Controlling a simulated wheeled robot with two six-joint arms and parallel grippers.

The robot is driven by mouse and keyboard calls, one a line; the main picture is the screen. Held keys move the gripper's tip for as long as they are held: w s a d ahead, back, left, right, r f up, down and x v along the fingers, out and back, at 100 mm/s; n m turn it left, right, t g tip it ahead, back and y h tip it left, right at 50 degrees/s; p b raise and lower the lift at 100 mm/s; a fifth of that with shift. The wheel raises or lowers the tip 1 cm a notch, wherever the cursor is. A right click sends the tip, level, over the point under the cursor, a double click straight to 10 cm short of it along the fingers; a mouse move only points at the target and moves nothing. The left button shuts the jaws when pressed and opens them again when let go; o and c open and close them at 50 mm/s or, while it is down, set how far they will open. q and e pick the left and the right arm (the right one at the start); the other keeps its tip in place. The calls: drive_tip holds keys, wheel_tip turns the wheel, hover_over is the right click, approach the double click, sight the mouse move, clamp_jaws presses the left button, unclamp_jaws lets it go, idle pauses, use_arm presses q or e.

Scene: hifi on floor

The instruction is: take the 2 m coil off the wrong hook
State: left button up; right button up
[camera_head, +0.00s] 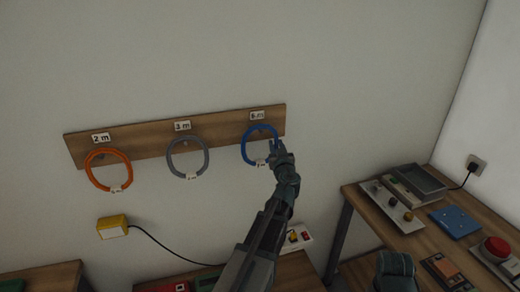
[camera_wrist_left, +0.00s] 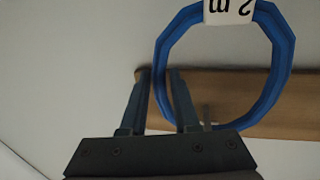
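The blue coil (camera_head: 248,150) hangs on the right end of the wooden hook rail (camera_head: 222,127), under the "6 m" label (camera_head: 257,115). Its white tag (camera_wrist_left: 229,10) reads "2 m", upside down in the left wrist view. My left gripper (camera_head: 277,152) is at the coil's right side in the head view. In the left wrist view its two fingers (camera_wrist_left: 158,76) are apart, with one side of the blue ring (camera_wrist_left: 281,70) appearing between them. I cannot tell whether they touch it.
An orange coil (camera_head: 89,172) hangs under the "2 m" label (camera_head: 101,138), and a grey coil (camera_head: 170,158) under "3 m". A yellow box (camera_head: 112,227) with a cable is on the wall below. A bench (camera_head: 400,240) with several devices stands at the right.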

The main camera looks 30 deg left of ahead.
sight(277, 137)
use_arm(q)
drive_tip(key=shift+w+a, duration=0.25)
drive_tip(key=shift+w, duration=0.15)
drive_tip(key=shift+s, duration=0.1)
clamp_jaws()
drive_tip(key=shift+r, duration=0.1)
drive_tip(key=shift+r+p, duration=0.5)
drive_tip(key=shift+p, duration=0.15)
wheel_tip(277, 137, up, 3)
drive_tip(key=p, duration=0.3)
drive_tip(key=w+d+v, duration=0.2)
drive_tip(key=v, duration=1.3)
drive_tip(key=shift+s+d+r+p, duration=0.25)
drive_tip(key=shift+d+r+p, duration=0.15)
drive_tip(key=shift+d, duration=0.1)
